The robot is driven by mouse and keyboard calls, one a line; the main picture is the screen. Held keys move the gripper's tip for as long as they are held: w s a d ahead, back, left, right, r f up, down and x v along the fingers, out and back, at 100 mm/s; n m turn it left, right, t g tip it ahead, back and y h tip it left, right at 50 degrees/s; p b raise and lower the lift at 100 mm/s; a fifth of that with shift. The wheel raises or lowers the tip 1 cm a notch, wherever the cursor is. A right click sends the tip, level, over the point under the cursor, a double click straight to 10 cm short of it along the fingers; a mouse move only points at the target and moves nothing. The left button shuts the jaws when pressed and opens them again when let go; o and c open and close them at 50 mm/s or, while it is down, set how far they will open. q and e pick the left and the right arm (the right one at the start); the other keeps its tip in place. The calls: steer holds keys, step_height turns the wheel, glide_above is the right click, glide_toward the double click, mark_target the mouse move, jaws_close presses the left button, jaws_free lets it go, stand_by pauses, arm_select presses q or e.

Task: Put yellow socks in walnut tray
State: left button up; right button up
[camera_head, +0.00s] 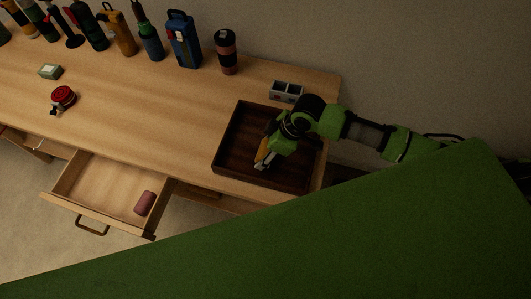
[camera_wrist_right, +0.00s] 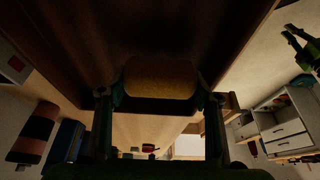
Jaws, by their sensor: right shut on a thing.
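The walnut tray (camera_head: 228,138) is a dark, square, low-walled tray at the right end of the wooden desk. My right gripper (camera_head: 263,159) is over the inside of the tray and shut on the yellow socks (camera_head: 262,153). In the right wrist view the socks (camera_wrist_right: 160,79) are a rounded yellow roll between the two fingertips, with the dark tray (camera_wrist_right: 80,45) around them. I cannot tell whether the socks touch the tray floor. My left gripper does not show in the head view.
An open drawer (camera_head: 90,187) below the desk holds a dull red roll (camera_head: 145,203). A grey box (camera_head: 287,91) stands behind the tray. Bottles line the back. The desk's middle is clear.

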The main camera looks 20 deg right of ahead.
steer(key=shift+s+a+f, duration=0.1)
steer(key=shift+f, duration=1.15)
steer(key=o, duration=1.1)
steer(key=shift+f, duration=0.1)
steer(key=v, duration=1.2)
steer(key=shift+b, duration=0.35)
